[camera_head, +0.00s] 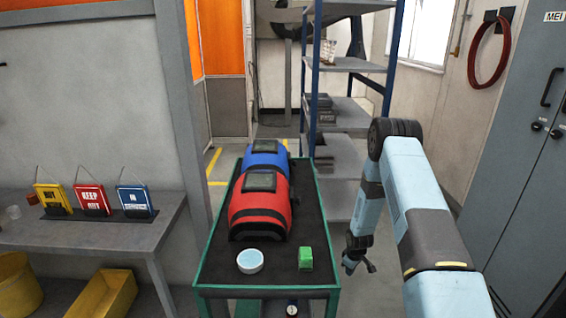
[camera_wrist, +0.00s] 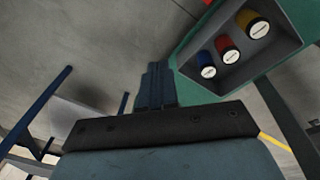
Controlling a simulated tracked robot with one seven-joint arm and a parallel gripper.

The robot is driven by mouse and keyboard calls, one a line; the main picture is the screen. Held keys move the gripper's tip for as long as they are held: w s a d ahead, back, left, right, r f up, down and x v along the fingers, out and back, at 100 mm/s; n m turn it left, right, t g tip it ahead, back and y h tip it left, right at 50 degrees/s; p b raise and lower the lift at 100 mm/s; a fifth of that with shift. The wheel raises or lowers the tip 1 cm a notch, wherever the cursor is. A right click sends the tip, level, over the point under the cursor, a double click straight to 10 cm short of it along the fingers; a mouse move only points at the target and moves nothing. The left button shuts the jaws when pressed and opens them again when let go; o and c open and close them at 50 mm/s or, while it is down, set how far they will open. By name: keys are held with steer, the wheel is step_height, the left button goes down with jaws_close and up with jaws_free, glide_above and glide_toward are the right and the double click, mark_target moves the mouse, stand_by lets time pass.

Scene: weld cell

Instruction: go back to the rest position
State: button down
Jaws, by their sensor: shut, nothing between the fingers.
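My gripper (camera_head: 360,267) hangs low at the right side of the green-framed cart (camera_head: 206,262), apart from it. In the wrist view its fingers (camera_wrist: 157,78) are together with nothing between them. My light blue arm comes in from the lower right, rises and bends down again to the gripper. On the cart's dark top stand a red welding helmet (camera_head: 257,212), a blue helmet (camera_head: 268,147) behind it, a round white tub with a pale blue top (camera_head: 250,262) and a green block (camera_head: 305,259).
A blue-post shelf rack (camera_head: 312,90) stands behind my arm. Grey cabinets (camera_head: 530,190) are close on the right. A bench (camera_head: 100,238) with yellow, red and blue signs is at left. The wrist view shows blue, red and yellow capped cylinders (camera_wrist: 228,52) in a green-edged tray.

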steer(key=s+a+r+m+t, duration=0.1)
steer(key=s+r+m, duration=0.15)
steer(key=r, duration=2.05)
steer(key=s+r+m+t, duration=0.1)
steer(key=s+r+m, duration=0.15)
steer(key=r, duration=1.95)
steer(key=s+a+r+m+t, duration=0.1)
steer(key=s+a+r, duration=0.1)
steer(key=s+r, duration=1.2)
steer(key=s+r+m, duration=0.1)
steer(key=s+r, duration=0.1)
steer(key=s, duration=0.7)
steer(key=s+a+r+m+t, duration=0.1)
steer(key=s+r, duration=0.2)
steer(key=s, duration=0.7)
steer(key=shift+a+r+m, duration=0.2)
steer(key=shift+r+m, duration=0.1)
steer(key=shift+m, duration=0.1)
steer(key=shift+s, duration=0.1)
